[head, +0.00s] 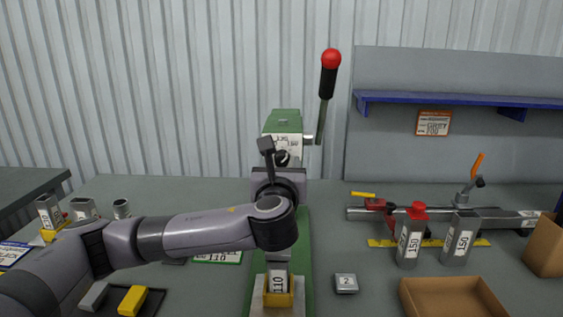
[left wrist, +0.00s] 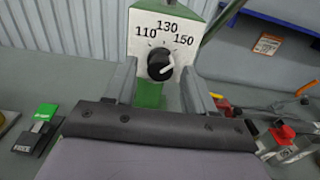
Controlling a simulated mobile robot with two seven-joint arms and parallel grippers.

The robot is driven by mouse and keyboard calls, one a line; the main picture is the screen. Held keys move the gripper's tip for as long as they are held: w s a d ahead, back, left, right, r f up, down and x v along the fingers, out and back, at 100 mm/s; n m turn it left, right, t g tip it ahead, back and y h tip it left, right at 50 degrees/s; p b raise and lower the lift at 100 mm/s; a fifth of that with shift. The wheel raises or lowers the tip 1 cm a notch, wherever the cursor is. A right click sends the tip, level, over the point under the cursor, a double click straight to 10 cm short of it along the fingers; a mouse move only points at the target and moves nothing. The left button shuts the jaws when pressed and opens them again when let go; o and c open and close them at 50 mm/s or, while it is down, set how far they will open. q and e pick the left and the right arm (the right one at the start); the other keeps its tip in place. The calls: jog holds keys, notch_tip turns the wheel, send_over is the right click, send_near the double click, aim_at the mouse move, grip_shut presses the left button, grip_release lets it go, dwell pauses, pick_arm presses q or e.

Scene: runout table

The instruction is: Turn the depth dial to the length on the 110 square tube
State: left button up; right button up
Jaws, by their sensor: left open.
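The depth dial (left wrist: 160,64) is a black knob on a white plate marked 110, 130 and 150. Its white pointer line slants right and slightly up, to the 150 side. In the head view the dial (head: 282,157) is on the green press (head: 282,122), partly behind my arm. My left gripper (left wrist: 160,88) is open, its fingers on either side below the dial, with nothing between them; whether they touch the plate I cannot tell. In the head view the left gripper (head: 279,165) is in front of the press. The 110 square tube (head: 278,279) stands in a yellow holder on the press base.
A lever with a red knob (head: 331,59) rises right of the press. Two tubes labelled 150 (head: 459,240), one red-capped (head: 411,240), stand right. A cardboard box (head: 450,300) is at front right, a small block marked 2 (head: 346,284) beside the base. A dark tray (head: 152,303) lies left.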

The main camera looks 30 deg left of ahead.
pick_arm(q)
jog(key=shift+w+a, duration=0.3)
jog(key=shift+w, duration=0.2)
grip_shut()
